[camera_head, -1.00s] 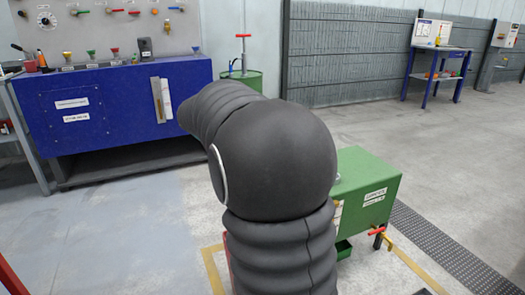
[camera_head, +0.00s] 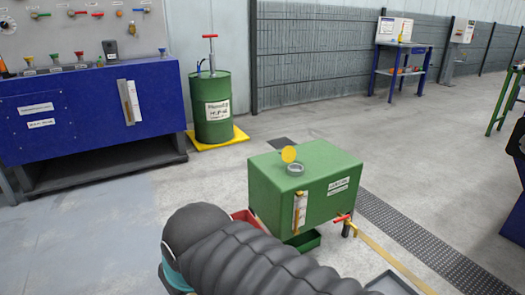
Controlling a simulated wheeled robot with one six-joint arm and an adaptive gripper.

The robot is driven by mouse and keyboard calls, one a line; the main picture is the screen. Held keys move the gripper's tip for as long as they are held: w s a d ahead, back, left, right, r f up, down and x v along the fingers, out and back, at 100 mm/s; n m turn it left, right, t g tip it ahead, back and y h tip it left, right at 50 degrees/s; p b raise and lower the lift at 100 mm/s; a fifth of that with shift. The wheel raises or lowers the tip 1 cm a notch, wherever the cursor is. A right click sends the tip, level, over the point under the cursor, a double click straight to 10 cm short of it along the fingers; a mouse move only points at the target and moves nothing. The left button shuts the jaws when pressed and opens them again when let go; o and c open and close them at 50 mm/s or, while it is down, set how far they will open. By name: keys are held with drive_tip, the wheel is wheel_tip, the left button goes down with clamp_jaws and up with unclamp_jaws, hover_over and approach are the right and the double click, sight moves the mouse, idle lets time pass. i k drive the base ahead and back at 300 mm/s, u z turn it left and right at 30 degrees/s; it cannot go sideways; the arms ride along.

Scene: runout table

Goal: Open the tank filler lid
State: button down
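The green tank (camera_head: 335,197) stands on the floor right of centre, with white labels and a sight gauge on its sides. On its top is a grey filler neck ring (camera_head: 295,169). A round yellow lid (camera_head: 289,154) stands upright at the ring's rear edge, tilted up off the opening. The inside of the neck is too small to make out. My dark ribbed arm crosses the bottom of the view, in front of the tank. My gripper is out of view, and nothing of mine is seen touching the lid.
A red-handled valve (camera_head: 343,218) sticks out at the tank's lower right. A green tray (camera_head: 303,240) and a red container (camera_head: 246,217) are low beside it. A green drum (camera_head: 211,108) and blue bench (camera_head: 80,112) stand behind. Floor to the right is open, with a dark grate (camera_head: 415,235).

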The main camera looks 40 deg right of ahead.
sight(288, 153)
drive_tip(key=k, duration=0.75)
drive_tip(key=u, duration=0.1)
drive_tip(key=i, duration=4.05)
drive_tip(key=z, duration=2.75)
drive_tip(key=i, duration=0.5)
drive_tip(key=u, duration=0.1)
